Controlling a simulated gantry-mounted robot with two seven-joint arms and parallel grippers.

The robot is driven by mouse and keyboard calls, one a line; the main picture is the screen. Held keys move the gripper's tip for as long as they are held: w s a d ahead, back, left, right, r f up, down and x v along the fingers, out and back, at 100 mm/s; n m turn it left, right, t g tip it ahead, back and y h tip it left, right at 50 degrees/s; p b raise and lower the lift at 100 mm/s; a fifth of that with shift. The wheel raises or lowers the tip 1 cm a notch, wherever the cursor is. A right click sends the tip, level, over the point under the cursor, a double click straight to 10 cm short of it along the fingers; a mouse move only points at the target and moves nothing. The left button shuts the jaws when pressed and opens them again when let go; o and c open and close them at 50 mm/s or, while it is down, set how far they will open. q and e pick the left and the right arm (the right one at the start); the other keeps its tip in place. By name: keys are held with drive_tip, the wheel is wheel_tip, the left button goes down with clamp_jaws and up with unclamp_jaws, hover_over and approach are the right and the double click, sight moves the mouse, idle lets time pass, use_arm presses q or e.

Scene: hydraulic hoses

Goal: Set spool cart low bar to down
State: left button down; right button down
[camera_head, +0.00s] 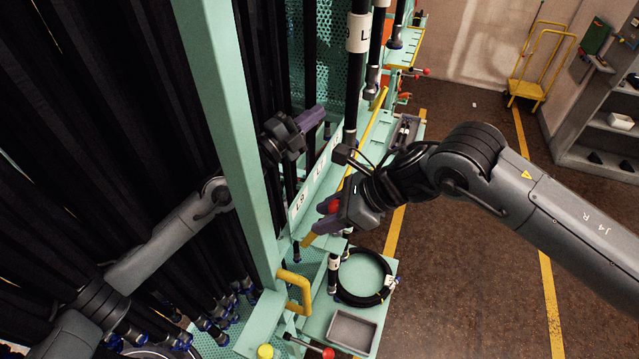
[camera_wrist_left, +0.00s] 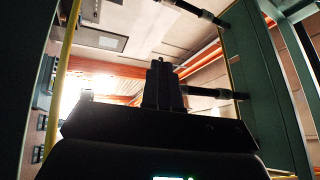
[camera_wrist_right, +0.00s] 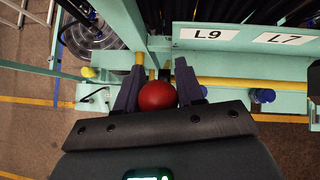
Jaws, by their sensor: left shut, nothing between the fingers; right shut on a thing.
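A long yellow bar (camera_head: 372,121) runs slantwise along the front of the green spool cart (camera_head: 229,120), below the label strip; it also shows in the right wrist view (camera_wrist_right: 262,83). My right gripper (camera_head: 326,216) is at the bar's near end, shut on a red ball knob (camera_wrist_right: 157,96), which sits between its dark fingers. How the knob joins the bar is hidden by the gripper. My left gripper (camera_head: 312,117) is higher, among the black hoses behind the cart's post. Its fingers are shut and empty in the left wrist view (camera_wrist_left: 162,84).
A yellow loop handle (camera_head: 297,294), another red knob (camera_head: 328,353), a coiled black hose (camera_head: 364,278) and a grey tray (camera_head: 351,331) are at the cart's near end. Hanging hoses crowd the left. A yellow trolley (camera_head: 527,89) and shelves stand far right; floor between is clear.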

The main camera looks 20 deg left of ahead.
drive_tip(key=shift+d+f, duration=0.15)
drive_tip(key=shift+f, duration=0.2)
use_arm(q)
drive_tip(key=s+d+r+m+g+h, duration=0.3)
drive_tip(key=d+r+m+g+h, duration=0.5)
drive_tip(key=g, duration=0.4)
drive_tip(key=s+a+r+g+y, duration=0.7)
drive_tip(key=a+r+g, duration=0.1)
drive_tip(key=r, duration=0.2)
drive_tip(key=s+d+f+m+g+y, duration=0.1)
drive_tip(key=s+d+f+m+y, duration=0.2)
drive_tip(key=f, duration=0.6)
drive_tip(key=s+d+f+m+g+y, duration=0.1)
drive_tip(key=s+d+f+m+y, duration=0.2)
drive_tip(key=s+f+y, duration=0.3)
drive_tip(key=shift+s+d+f+m+g, duration=0.35)
drive_tip(key=shift+d+f, duration=0.3)
drive_tip(key=shift+f, duration=1.3)
